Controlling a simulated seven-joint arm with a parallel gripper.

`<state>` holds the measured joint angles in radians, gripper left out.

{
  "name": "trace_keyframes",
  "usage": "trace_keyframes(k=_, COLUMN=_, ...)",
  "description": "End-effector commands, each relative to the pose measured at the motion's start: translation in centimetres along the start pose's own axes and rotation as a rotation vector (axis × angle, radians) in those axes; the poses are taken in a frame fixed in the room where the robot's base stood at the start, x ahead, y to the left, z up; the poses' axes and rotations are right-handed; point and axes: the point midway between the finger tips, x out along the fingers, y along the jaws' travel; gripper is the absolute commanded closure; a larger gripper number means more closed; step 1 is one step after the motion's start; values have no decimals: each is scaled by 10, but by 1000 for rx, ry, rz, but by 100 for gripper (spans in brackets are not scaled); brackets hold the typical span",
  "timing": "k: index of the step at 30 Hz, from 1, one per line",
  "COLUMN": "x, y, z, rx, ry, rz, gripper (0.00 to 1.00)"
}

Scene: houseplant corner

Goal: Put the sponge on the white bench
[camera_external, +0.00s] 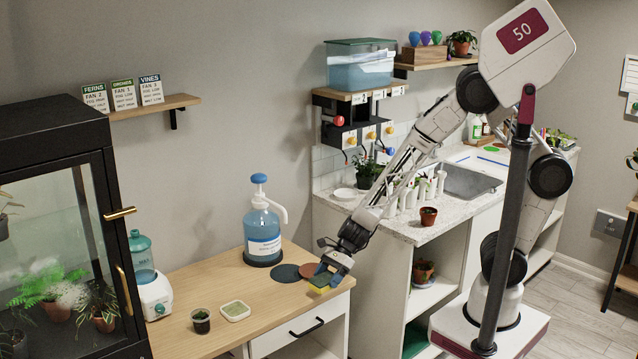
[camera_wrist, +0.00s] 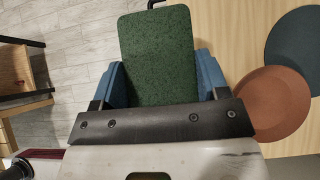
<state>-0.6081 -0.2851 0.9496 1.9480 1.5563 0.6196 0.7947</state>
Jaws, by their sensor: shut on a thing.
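The sponge (camera_external: 319,283), yellow with a green scouring side, is in my gripper (camera_external: 328,274) at the front right edge of the wooden-topped table. In the wrist view the sponge's green face (camera_wrist: 158,55) fills the space between the blue fingers of my gripper (camera_wrist: 160,78). My gripper is shut on it. Whether the sponge touches the wood below cannot be told. The white bench (camera_external: 408,225), with a pale speckled top and a sink, stands to the right of my gripper and is higher than the wooden table.
A blue pump bottle (camera_external: 262,232), dark and terracotta discs (camera_external: 285,273), a small dish (camera_external: 235,311) and a dark cup (camera_external: 201,320) stand on the wooden table (camera_external: 190,275). Plants, white bottles and a small terracotta pot (camera_external: 428,216) crowd parts of the white bench.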

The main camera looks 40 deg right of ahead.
Motion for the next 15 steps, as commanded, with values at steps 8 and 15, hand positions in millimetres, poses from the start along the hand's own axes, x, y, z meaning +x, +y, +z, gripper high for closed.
trace_keyframes(k=8, x=5, y=-7, z=4, rx=0, ry=0, rz=0, gripper=54)
trace_keyframes(k=15, x=22, y=-29, z=16, rx=0, ry=0, rz=0, gripper=54)
